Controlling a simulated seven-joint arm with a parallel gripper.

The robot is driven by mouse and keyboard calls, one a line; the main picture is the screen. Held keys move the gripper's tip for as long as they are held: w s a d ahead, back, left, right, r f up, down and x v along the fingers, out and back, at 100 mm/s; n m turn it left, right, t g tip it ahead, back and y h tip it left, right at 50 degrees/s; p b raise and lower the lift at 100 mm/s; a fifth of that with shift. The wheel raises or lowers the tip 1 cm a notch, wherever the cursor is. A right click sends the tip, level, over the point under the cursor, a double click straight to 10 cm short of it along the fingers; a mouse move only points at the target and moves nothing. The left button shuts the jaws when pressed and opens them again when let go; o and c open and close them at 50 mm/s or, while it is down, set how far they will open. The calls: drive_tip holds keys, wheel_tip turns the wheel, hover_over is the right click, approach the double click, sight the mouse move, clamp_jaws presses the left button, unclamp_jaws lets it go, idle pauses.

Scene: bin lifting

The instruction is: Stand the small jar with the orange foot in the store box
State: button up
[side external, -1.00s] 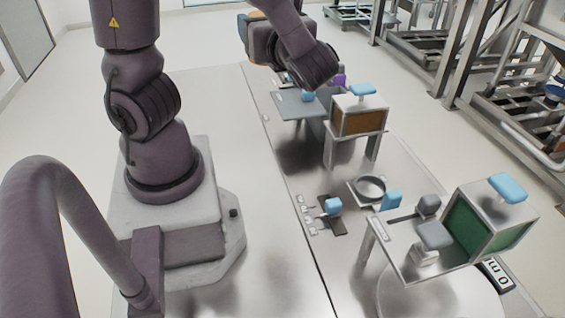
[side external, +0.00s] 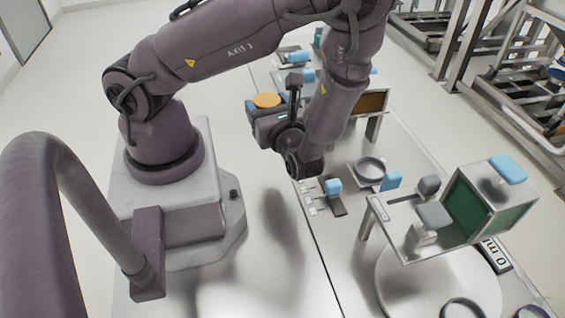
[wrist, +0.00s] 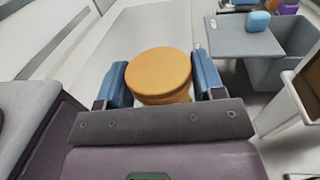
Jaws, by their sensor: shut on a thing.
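My gripper (side external: 266,104) is raised over the table's middle, beside the arm. Its blue fingers are shut on the small jar, whose round orange foot (side external: 266,100) faces up. In the wrist view the orange foot (wrist: 159,73) sits between both blue fingers (wrist: 160,82); the jar's body is mostly hidden. I cannot tell which box is the store box. A box with green sides and a blue handle (side external: 490,205) stands on a raised platform at right. A brown-sided box (side external: 371,102) on a stand is partly behind my arm. A grey lidded bin (wrist: 246,42) shows in the wrist view.
A round metal dish (side external: 370,168) and a small plate with a blue knob (side external: 334,188) lie on the table near the platform. Grey blocks (side external: 432,215) stand on the platform beside the green-sided box. The near left of the metal table (side external: 265,270) is clear.

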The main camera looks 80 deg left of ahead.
sight(291, 204)
wheel_tip(291, 204, down, 10)
drive_tip(key=shift+f, duration=0.25)
idle(0.3)
drive_tip(key=o, duration=1)
drive_tip(key=shift+f, duration=0.1)
drive_tip(key=shift+c, duration=0.2)
drive_tip(key=shift+o, duration=0.3)
drive_tip(key=d, duration=0.4)
drive_tip(key=w+d, duration=0.1)
drive_tip(key=d, duration=0.7)
drive_tip(key=shift+w, duration=0.3)
